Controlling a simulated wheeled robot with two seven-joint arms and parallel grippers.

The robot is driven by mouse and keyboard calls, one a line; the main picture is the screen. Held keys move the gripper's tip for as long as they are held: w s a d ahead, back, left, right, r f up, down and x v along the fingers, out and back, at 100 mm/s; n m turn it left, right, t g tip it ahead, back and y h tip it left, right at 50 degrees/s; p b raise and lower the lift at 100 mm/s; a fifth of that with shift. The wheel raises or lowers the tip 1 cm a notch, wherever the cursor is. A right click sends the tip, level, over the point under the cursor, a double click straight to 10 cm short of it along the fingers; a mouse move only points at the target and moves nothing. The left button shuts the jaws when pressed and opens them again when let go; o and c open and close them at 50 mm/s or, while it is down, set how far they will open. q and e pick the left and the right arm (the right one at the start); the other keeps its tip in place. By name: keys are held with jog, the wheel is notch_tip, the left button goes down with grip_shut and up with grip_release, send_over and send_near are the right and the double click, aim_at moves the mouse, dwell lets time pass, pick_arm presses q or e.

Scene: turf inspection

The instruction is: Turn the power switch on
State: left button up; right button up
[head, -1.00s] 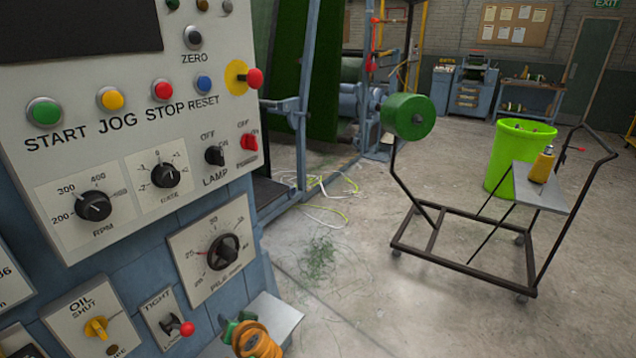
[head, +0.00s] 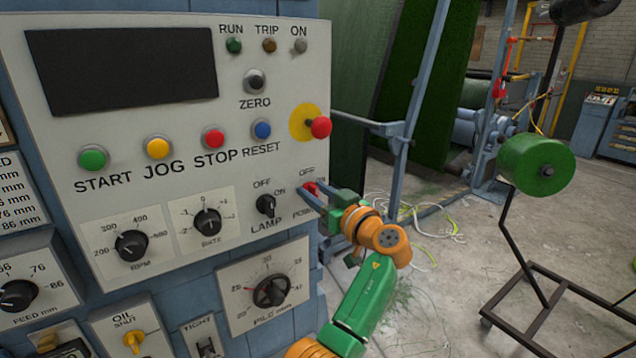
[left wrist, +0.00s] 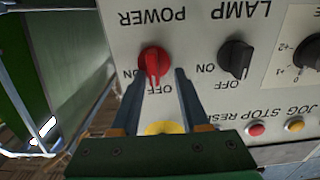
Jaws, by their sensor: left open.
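The red power switch (head: 309,188) sits at the right edge of the grey control panel (head: 130,185), below the red mushroom button. My left gripper (head: 318,196) reaches it from the lower right and partly covers it and its label. The left wrist view shows the panel upside down, with the red switch knob (left wrist: 153,64) between the tips of my open left gripper (left wrist: 156,80). Its ridge points about toward the OFF label; ON is to its lower left in that view. I cannot tell whether the fingers touch the knob. My right gripper is not in view.
The black lamp switch (head: 265,205) is just left of the power switch. The red mushroom button (head: 320,127) sticks out above it. The pile dial (head: 271,291) is below.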

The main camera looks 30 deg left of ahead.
pick_arm(q)
jog(key=shift+w+d+f, duration=0.2)
jog(key=shift+w, duration=0.2)
jog(key=shift+s+r, duration=0.1)
jog(key=shift+s, duration=0.05)
grip_shut()
jog(key=shift+m+b, duration=0.3)
jog(key=shift+m, duration=0.1)
jog(key=shift+m+b, duration=0.5)
jog(key=shift+m, duration=0.5)
jog(key=shift+w+d+f+m+p, duration=0.15)
jog(key=shift+m+p, duration=0.25)
jog(key=shift+m, duration=2.15)
jog(key=shift+w+f+m+p, duration=0.15)
jog(key=shift+m+p, duration=0.3)
jog(key=shift+m, duration=2.05)
jog(key=shift+w+d+f+m+p, duration=0.1)
jog(key=shift+w+m+p, duration=0.25)
jog(key=shift+m, duration=2.2)
jog(key=shift+s, duration=0.1)
